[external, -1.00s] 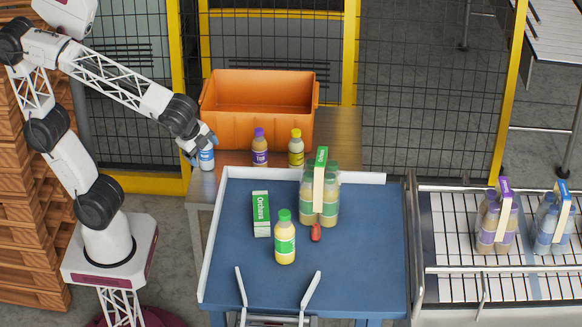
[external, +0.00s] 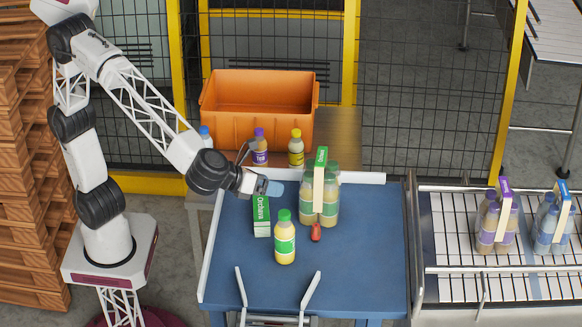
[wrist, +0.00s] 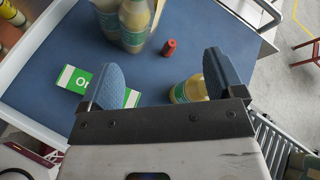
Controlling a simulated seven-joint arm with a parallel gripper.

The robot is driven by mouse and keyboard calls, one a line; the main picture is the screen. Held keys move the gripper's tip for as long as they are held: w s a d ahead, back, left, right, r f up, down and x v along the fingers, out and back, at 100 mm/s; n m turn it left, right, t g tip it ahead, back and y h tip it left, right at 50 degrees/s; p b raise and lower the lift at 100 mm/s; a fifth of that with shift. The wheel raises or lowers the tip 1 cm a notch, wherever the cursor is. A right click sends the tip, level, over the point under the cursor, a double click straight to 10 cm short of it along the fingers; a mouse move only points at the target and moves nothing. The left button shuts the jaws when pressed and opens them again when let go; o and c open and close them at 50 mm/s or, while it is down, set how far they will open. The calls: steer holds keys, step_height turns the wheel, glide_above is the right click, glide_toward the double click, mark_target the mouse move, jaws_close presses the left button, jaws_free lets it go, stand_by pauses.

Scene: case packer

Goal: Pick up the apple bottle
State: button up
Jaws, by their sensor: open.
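A single pale yellow bottle with a green cap and green label (external: 285,240) stands upright on the blue table; its label is too small to read, but it may be the apple bottle. It also shows in the wrist view (wrist: 188,91), partly hidden behind my right finger. My gripper (external: 268,187) is open and empty above the table, behind and a little left of this bottle, over the Orchard carton. In the wrist view my gripper (wrist: 160,80) has its fingers wide apart, with blue table between them.
A green-and-white carton (external: 262,215) lies left of the bottle. A pack of green-capped bottles (external: 328,205) stands behind it, near a small red object (external: 316,232). An orange crate (external: 258,125) and several bottles are at the back. Packs stand on the right conveyor (external: 460,285).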

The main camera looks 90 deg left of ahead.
steer(key=w+d+m+t, duration=0.1)
steer(key=d+m, duration=0.1)
steer(key=d, duration=0.4)
steer(key=m, duration=0.3)
glide_toward(285, 233)
steer(key=w+a+f, duration=0.2)
steer(key=a+f, duration=0.1)
steer(key=shift+s+f, duration=0.15)
steer(key=shift+f, duration=0.05)
steer(key=shift+x, duration=1.35)
steer(key=shift+a, duration=0.1)
steer(key=shift+x, duration=2.6)
